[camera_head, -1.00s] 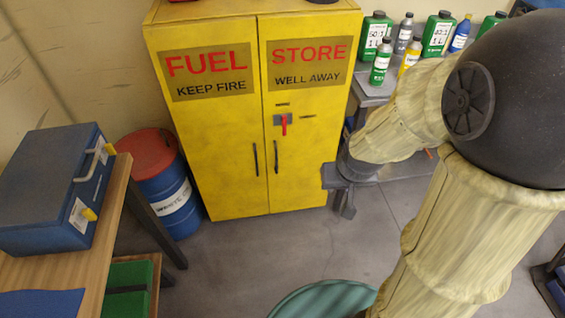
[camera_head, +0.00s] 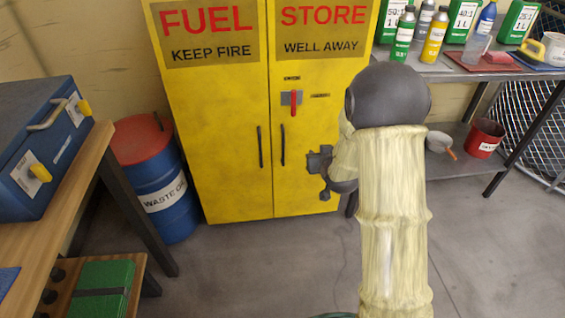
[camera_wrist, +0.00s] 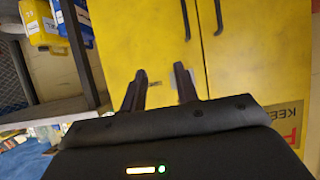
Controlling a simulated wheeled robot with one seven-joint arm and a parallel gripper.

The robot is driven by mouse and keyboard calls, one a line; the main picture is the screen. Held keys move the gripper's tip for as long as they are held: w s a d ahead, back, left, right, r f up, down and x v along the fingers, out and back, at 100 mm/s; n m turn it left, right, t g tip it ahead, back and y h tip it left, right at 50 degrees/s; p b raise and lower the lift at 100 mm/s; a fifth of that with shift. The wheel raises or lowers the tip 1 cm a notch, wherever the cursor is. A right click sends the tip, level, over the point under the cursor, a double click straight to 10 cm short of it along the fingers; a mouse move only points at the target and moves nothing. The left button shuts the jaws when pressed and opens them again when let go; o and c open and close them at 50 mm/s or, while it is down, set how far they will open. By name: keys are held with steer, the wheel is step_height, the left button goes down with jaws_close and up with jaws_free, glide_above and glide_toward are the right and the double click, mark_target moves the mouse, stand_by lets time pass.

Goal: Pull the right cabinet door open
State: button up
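The yellow fuel cabinet (camera_head: 225,190) stands against the wall with both doors shut. Its right door (camera_head: 300,190) has a dark vertical handle (camera_head: 283,145) near the seam. A red lever (camera_head: 293,103) on a grey plate hangs down above it. My gripper (camera_head: 318,165) is in front of the right door, to the right of the handle in the head view. In the wrist view, where the cabinet appears upside down, my gripper (camera_wrist: 161,76) has its two fingers apart with nothing held. The right door's handle (camera_wrist: 186,18) shows beyond the fingertips.
The left door (camera_head: 225,130) has its own handle (camera_head: 261,146). A blue waste drum (camera_head: 165,205) stands left of the cabinet, near a wooden table with a blue case (camera_head: 40,150). A bench with bottles (camera_head: 435,38) and a red bucket (camera_head: 485,138) is at right. The floor in front is clear.

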mark_target(284, 151)
steer(key=w+a+f+n+t+y+b, duration=0.1)
steer(key=w+a+f+t+y+b, duration=0.1)
steer(key=f+b, duration=0.4)
steer(key=w+a+f+n+t+y+b, duration=0.1)
steer(key=w+a+f+t+y+b, duration=0.1)
steer(key=f+b, duration=0.5)
step_height(284, 151, down, 4)
steer(key=shift+w+a+f+t, duration=0.3)
steer(key=shift+w+a, duration=0.25)
steer(key=shift+w, duration=0.3)
steer(key=shift+w, duration=0.15)
steer(key=b+x, duration=0.5)
steer(key=x, duration=1)
steer(key=shift+w+a+f, duration=0.1)
steer(key=shift+w+a, duration=0.05)
steer(key=shift+w, duration=0.15)
steer(key=shift+b+x, duration=0.3)
steer(key=shift+x, duration=0.5)
jaws_close()
